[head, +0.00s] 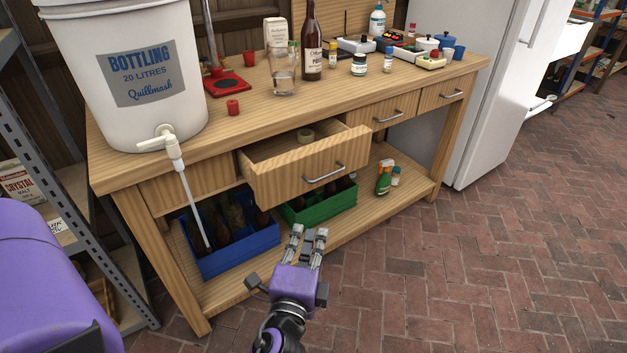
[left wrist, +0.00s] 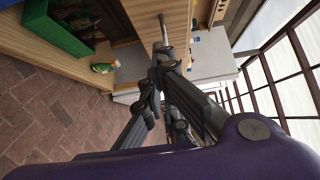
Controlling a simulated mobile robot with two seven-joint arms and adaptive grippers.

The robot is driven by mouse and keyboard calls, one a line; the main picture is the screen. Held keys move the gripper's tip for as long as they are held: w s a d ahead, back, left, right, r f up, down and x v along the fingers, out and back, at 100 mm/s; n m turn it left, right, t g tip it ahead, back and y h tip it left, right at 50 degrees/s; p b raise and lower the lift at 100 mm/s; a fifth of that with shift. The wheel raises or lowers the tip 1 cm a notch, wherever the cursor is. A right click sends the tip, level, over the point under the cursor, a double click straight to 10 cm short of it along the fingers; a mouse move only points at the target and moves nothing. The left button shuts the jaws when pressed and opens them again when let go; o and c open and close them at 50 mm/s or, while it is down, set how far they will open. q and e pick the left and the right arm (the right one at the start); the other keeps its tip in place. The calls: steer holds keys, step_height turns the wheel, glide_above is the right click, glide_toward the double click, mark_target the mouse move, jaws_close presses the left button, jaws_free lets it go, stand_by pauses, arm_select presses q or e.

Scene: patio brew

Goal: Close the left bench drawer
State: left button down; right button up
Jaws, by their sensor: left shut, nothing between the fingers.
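The left bench drawer (head: 290,182) is pulled out from under the bench top, with its wooden front and metal bar handle (head: 324,173) facing me. A small ring-shaped roll (head: 305,137) lies inside it. My left gripper (head: 309,233) is shut and empty, in front of and below the drawer front in the head view. In the left wrist view, my left gripper's fingers (left wrist: 163,50) point toward the drawer handle (left wrist: 163,28); I cannot tell the exact gap. My right gripper is not in view.
Two other drawers (head: 388,113) (head: 452,94) to the right are shut. A white bottling bucket (head: 180,105) stands on the bench (head: 240,118). Blue (head: 240,255) and green (head: 320,208) crates sit on the lower shelf. Brick floor (head: 450,270) in front is clear.

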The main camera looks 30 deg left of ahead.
arm_select(q)
steer(key=s+a+p+x, duration=0.1)
steer(key=a+p+x, duration=0.1)
steer(key=x, duration=1.2)
steer(key=shift+a, duration=0.3)
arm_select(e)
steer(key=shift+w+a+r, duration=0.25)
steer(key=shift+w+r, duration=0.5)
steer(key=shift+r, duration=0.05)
arm_select(q)
steer(key=shift+s, duration=0.1)
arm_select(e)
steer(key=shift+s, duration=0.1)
